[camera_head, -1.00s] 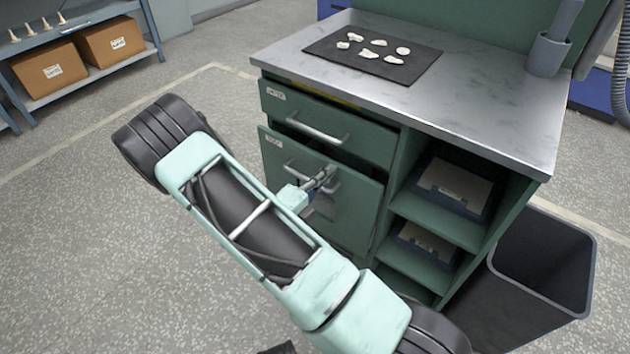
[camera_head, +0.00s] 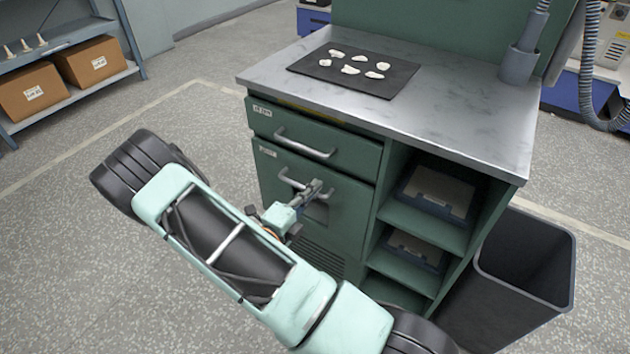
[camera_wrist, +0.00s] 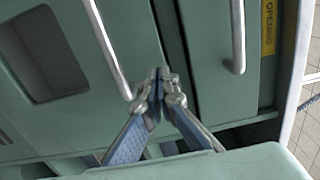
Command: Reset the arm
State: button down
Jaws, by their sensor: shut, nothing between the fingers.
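My gripper (camera_head: 318,187) is in front of the green cabinet (camera_head: 360,215), by the bar handle (camera_head: 292,180) of its lower drawer. In the wrist view my gripper (camera_wrist: 160,76) has its fingertips together with nothing between them. The tips are just to the right of the lower drawer's handle (camera_wrist: 106,45); I cannot tell whether they touch it or the drawer front. The lower drawer (camera_head: 265,178) looks pushed in, about flush with the upper drawer (camera_head: 265,118). My arm stretches across the lower left of the head view.
The cabinet's metal top (camera_head: 455,110) carries a dark mat (camera_head: 345,82) with several white pieces. A dark bin (camera_head: 515,310) stands at the right. A rack (camera_head: 75,88) with cardboard boxes is far left. Floor at left is clear.

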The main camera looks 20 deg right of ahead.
jog(key=p+v, duration=0.1)
jog(key=v, duration=0.9)
jog(key=shift+p, duration=0.3)
